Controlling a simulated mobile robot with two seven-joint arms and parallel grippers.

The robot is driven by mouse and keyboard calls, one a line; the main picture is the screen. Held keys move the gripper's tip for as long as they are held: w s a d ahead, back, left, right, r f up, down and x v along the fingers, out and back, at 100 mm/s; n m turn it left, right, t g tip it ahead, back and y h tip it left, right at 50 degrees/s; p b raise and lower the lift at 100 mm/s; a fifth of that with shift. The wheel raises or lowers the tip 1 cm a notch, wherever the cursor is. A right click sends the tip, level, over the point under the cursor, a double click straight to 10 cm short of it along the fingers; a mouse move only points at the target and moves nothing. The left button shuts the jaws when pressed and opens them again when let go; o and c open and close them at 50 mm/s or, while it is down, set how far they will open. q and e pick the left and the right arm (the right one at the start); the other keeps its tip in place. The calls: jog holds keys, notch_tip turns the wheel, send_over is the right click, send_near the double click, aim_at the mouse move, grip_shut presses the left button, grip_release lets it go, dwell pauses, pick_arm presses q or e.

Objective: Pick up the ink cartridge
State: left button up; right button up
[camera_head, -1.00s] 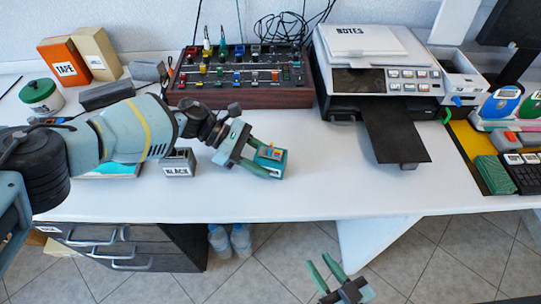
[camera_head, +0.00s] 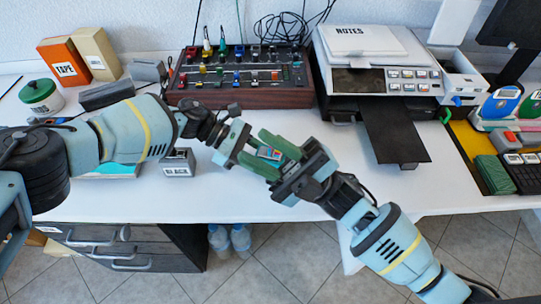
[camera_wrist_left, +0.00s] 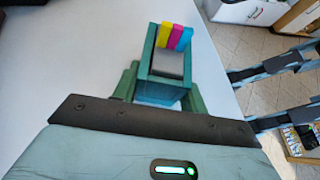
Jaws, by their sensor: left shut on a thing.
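The ink cartridge (camera_wrist_left: 165,85) is a teal box with yellow, magenta and cyan strips at its far end in the left wrist view. In the head view the cartridge (camera_head: 268,153) shows only in part, between the fingers of my grippers, near the table's front edge. My left gripper (camera_wrist_left: 160,90) is shut on it, one green finger along each side. My right gripper (camera_head: 276,156) is open, its fingers pointing at the cartridge from the lower right. In the left wrist view the right fingers are spread and look apart from the box. I cannot tell whether the cartridge touches the table.
A grey box marked black (camera_head: 178,164) stands beside my left forearm. A mixer panel (camera_head: 240,97) and a printer (camera_head: 350,105) with its dark tray (camera_head: 393,135) stand behind. A yellow mat (camera_head: 466,140) with several items lies at right. The white table (camera_head: 225,190) is bare in front.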

jog(key=s+a+n+g+h, duration=0.2)
jog(key=a+n+g+h, duration=0.15)
jog(key=n+g, duration=0.4)
jog(key=s+a+n+g+h, duration=0.25)
jog(key=n+g+h, duration=0.2)
jog(key=n, duration=0.55)
jog(key=n+t+h, duration=1.2)
jog(key=n+h, duration=0.7)
send_over(270, 155)
jog(key=w, duration=0.1)
jog(key=f, duration=0.1)
jog(key=shift+w+f, duration=0.15)
jog(key=shift+f, duration=5.95)
grip_shut()
